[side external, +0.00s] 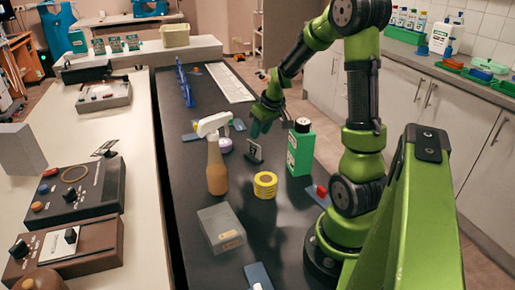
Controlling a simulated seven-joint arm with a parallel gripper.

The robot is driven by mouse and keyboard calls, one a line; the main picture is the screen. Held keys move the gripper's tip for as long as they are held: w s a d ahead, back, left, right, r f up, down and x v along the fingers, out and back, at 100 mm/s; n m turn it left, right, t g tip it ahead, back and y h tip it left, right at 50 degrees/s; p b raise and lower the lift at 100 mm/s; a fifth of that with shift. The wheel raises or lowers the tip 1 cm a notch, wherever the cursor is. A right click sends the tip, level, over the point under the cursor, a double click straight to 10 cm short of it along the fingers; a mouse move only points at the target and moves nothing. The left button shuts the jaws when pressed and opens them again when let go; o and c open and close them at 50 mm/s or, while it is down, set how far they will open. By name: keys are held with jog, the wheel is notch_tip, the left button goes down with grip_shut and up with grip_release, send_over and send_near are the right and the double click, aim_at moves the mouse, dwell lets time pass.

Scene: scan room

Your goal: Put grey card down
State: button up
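My gripper (264,118) points down over the dark bench (290,235), behind the green bottle. Its fingers are small and dark here, and I cannot tell whether they are open or shut. A small dark grey card-like piece (255,151) with a pale marking is upright just below and in front of the gripper. It may be the grey card. I cannot tell whether the fingers touch it or whether it rests on the bench.
Near the gripper are a green bottle (300,148), an amber spray bottle (216,165), a purple-and-white roll (224,145) and a yellow tape roll (265,185). A grey box (221,228) is in front. A blue rack (184,83) and white keyboard (228,84) lie behind.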

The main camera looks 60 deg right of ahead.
jog(key=shift+v, duration=1.65)
jog(key=s+a+r+t+y, duration=0.1)
jog(key=s+a+r, duration=0.1)
jog(key=a, duration=0.7)
jog(key=s+a+r+t+y, duration=0.1)
jog(key=s+a+r, duration=0.1)
jog(key=a+r, duration=0.3)
jog(key=s+a+r+t+y, duration=0.1)
jog(key=s+a+r, duration=0.1)
jog(key=a, duration=1.1)
jog(key=shift+s+a+r+y, duration=0.35)
jog(key=shift+a+r+y, duration=0.05)
jog(key=shift+r, duration=0.5)
